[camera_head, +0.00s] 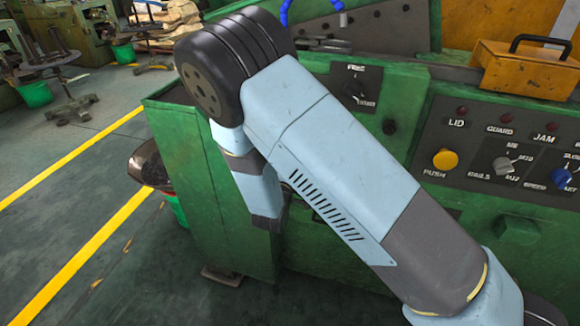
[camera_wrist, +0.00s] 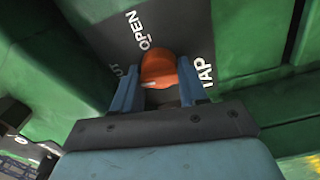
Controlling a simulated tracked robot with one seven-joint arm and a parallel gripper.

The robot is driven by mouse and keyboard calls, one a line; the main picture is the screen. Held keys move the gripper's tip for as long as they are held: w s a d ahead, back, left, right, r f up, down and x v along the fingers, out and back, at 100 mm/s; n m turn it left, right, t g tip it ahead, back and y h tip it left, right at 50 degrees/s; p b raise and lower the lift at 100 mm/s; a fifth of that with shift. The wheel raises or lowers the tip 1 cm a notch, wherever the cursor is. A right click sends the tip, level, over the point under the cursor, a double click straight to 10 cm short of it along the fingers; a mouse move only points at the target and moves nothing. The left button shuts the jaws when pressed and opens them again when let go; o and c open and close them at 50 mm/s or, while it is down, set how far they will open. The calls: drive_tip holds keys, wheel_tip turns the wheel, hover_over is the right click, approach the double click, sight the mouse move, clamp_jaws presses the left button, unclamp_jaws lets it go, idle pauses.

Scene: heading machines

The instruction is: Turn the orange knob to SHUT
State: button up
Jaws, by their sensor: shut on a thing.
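The orange knob (camera_wrist: 160,62) sits on a dark label plate (camera_wrist: 185,28) in the wrist view. The plate reads OPEN above the knob and TAP to its right. At the left, the letters UT show, with the rest of that word hidden. My gripper (camera_wrist: 159,74) has one blue finger on each side of the knob and is shut on it. A short pale mark shows on the knob's lower left edge; I cannot tell its exact setting. In the head view my arm hides the knob and gripper.
Green machine walls (camera_wrist: 245,35) rise close to the plate. In the head view, a control panel (camera_head: 485,195) with a yellow button (camera_head: 445,159) and a blue knob (camera_head: 562,178) lies right of my arm. An orange toolbox (camera_head: 525,72) sits on top. Open floor (camera_head: 65,250) lies left.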

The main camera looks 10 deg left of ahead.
drive_tip(key=shift+s+a+f+n, duration=0.1)
drive_tip(key=shift+s+a+n, duration=0.1)
drive_tip(key=shift+a+n, duration=0.35)
drive_tip(key=shift+d+n, duration=0.1)
drive_tip(key=shift+n, duration=0.15)
drive_tip(key=o, duration=1)
drive_tip(key=shift+o, duration=0.3)
drive_tip(key=shift+w+d, duration=0.1)
drive_tip(key=shift+d, duration=0.1)
drive_tip(key=s+a, duration=0.1)
drive_tip(key=s, duration=1.2)
drive_tip(key=shift+s, duration=0.4)
